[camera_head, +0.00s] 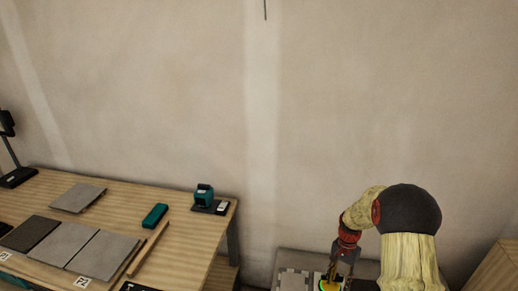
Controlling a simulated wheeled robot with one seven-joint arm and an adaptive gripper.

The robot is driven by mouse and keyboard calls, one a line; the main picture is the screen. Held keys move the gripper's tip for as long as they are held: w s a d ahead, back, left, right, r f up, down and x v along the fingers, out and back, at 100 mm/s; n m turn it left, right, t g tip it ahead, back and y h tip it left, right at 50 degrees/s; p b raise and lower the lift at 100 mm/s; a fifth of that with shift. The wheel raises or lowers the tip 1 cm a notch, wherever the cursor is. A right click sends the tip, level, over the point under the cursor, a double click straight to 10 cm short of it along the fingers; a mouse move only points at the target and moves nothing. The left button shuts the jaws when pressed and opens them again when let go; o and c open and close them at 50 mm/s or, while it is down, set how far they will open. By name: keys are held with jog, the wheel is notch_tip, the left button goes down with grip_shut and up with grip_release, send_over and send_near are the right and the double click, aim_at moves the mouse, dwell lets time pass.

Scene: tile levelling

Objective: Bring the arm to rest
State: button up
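My arm, with pale yellow covers, a dark rounded joint and red rings, stands at the lower right. My gripper (338,277) hangs from it, pointing down over a grey surface (292,281) at the bottom edge. A small yellow and green thing (328,285) shows at the fingertips, partly cut off by the frame. I cannot tell whether the fingers hold it or are only above it.
The wooden table (180,239) at left bears several grey tiles (68,243), a loose tile (78,197), a teal block (155,215), a teal device (204,195), a wooden strip (148,249) and a black lamp (17,176). A wooden surface (497,270) stands at far right. A bare wall is behind.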

jog(key=s+a+r+n+t, duration=0.2)
jog(key=s+a+r+n, duration=0.1)
jog(key=s+r, duration=0.7)
jog(key=s+a+r+n+t, duration=0.3)
jog(key=s+r, duration=0.7)
jog(key=r, duration=0.4)
jog(key=s+a+r+n+t, duration=0.2)
jog(key=s+a+r, duration=0.3)
jog(key=s+r, duration=0.5)
notch_tip(320, 180, up, 2)
jog(key=shift+s+r+n+t, duration=0.1)
jog(key=shift+s+n+t, duration=0.25)
jog(key=shift+n, duration=0.25)
jog(key=shift+a, duration=0.1)
